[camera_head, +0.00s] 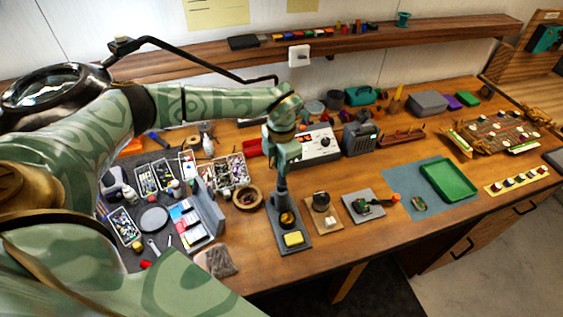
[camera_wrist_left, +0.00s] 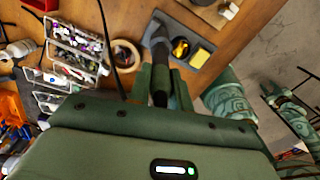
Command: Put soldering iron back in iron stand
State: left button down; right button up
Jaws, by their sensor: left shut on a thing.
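My left gripper (camera_head: 281,165) points down over the iron stand (camera_head: 301,245), a dark grey base with a yellow sponge (camera_head: 293,238) at its front. In the left wrist view its fingers (camera_wrist_left: 160,86) are shut on the dark handle of the soldering iron (camera_wrist_left: 160,74). The stand (camera_wrist_left: 171,21) lies just beyond the fingertips there, with a round brass-coloured cleaner (camera_wrist_left: 180,47) beside the sponge (camera_wrist_left: 200,57). The iron's tip is hidden, so I cannot tell how far it sits in the holder.
A roll of tape (camera_head: 248,197) and wire racks of parts (camera_head: 231,172) stand left of the iron stand. A white soldering station (camera_head: 317,146) is behind it. Small boards (camera_head: 323,214) lie to the right, near a green tray (camera_head: 449,180). The front wood is mostly clear.

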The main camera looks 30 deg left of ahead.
pick_arm(q)
jog(key=shift+f+b, duration=0.6)
jog(key=shift+f, duration=0.4)
jog(key=c, duration=0.8)
grip_release()
jog(key=shift+r, duration=0.1)
notch_tip(320, 180, up, 9)
jog(key=p, duration=0.8)
dwell(0.4)
